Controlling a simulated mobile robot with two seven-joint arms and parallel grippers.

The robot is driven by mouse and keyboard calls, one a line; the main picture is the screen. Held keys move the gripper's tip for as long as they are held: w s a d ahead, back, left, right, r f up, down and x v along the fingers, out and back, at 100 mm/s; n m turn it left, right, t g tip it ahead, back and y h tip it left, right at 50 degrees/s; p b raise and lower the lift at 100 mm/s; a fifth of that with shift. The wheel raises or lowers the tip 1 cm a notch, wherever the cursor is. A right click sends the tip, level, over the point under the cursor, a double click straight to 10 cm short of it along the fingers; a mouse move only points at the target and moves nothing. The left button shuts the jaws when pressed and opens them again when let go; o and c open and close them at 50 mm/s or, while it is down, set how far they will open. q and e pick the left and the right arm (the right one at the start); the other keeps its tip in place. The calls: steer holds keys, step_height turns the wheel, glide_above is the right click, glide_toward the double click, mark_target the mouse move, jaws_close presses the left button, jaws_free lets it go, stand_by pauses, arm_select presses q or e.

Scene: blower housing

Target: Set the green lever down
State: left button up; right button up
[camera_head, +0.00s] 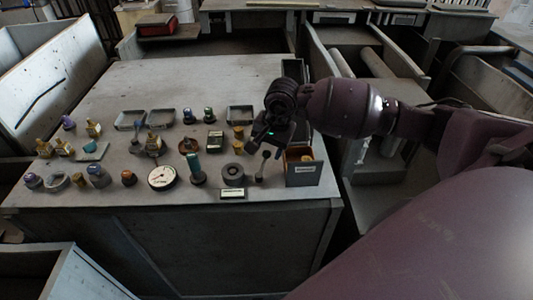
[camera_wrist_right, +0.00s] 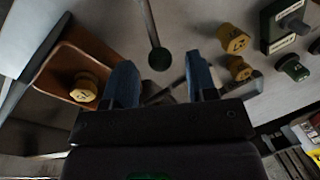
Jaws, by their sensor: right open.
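The green lever (camera_head: 265,156) has a dark green ball on a thin rod and stands near the front right of the workbench. In the right wrist view its ball (camera_wrist_right: 159,59) lies between my blue fingertips, with a gap on both sides, and the rod runs to the top edge. My right gripper (camera_head: 264,148) is open just above the lever, fingers pointing down. The wrist view also shows its two fingers (camera_wrist_right: 160,80) spread apart with nothing gripped. The lever's foot is outside the wrist view. My left gripper is not in view.
A labelled grey bin (camera_head: 303,174) with an orange inside and a yellow knob (camera_wrist_right: 85,87) is right of the lever.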

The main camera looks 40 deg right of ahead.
steer(key=shift+w+a+f, duration=0.1)
steer(key=shift+f, duration=0.65)
steer(key=shift+w+a+f, duration=0.1)
steer(key=shift+f, duration=0.6)
jaws_close()
